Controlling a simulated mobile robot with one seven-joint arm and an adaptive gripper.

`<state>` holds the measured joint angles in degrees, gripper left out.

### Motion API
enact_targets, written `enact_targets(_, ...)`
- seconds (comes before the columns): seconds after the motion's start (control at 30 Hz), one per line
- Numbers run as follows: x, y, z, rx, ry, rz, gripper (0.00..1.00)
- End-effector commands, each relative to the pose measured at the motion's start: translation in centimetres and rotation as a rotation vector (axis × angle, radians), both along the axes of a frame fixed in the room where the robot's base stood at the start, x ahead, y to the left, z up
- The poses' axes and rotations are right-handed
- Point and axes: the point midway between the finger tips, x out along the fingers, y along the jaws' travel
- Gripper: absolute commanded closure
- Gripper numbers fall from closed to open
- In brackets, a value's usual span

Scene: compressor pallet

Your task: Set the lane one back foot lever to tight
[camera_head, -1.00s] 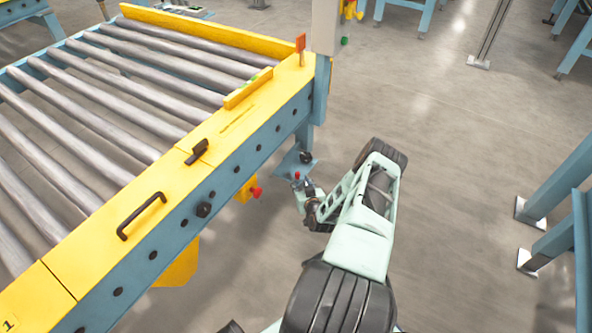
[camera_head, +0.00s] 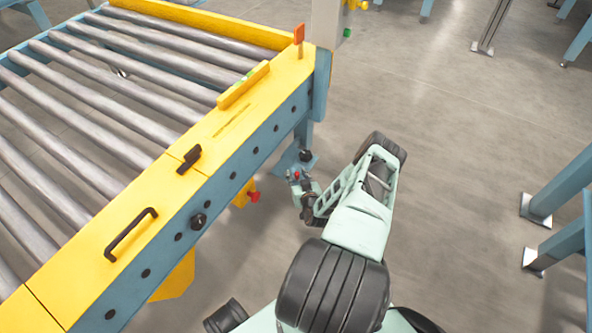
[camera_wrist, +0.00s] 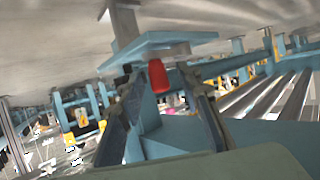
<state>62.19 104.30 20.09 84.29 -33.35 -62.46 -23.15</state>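The foot lever shows as a small red grip (camera_head: 296,174) by the blue foot plate (camera_head: 309,164) under the conveyor's near corner leg. In the wrist view the red grip (camera_wrist: 158,76) hangs below the plate (camera_wrist: 155,46), as that view is turned over. My gripper (camera_head: 301,184) is low at the foot. In the wrist view its two fingers (camera_wrist: 160,88) are apart, one on each side of the red grip. I see no clear contact. The grip's tip is visible; its pivot and exact setting are hard to make out.
The yellow and blue roller conveyor (camera_head: 235,130) fills the left. A red knob (camera_head: 253,196) on a yellow bracket sits under its edge, left of my gripper. Blue posts (camera_head: 548,190) stand at the right. Grey floor between is clear.

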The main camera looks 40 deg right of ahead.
Motion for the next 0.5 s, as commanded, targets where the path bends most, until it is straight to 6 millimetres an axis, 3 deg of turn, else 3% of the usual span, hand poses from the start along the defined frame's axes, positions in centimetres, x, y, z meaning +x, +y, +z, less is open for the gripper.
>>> enact_targets(0.47,-0.2,0.13,-0.15,-0.001,-0.001,-0.001,0.68)
enact_targets(0.5,-0.2,0.13,-0.15,-0.001,-0.001,-0.001,0.71)
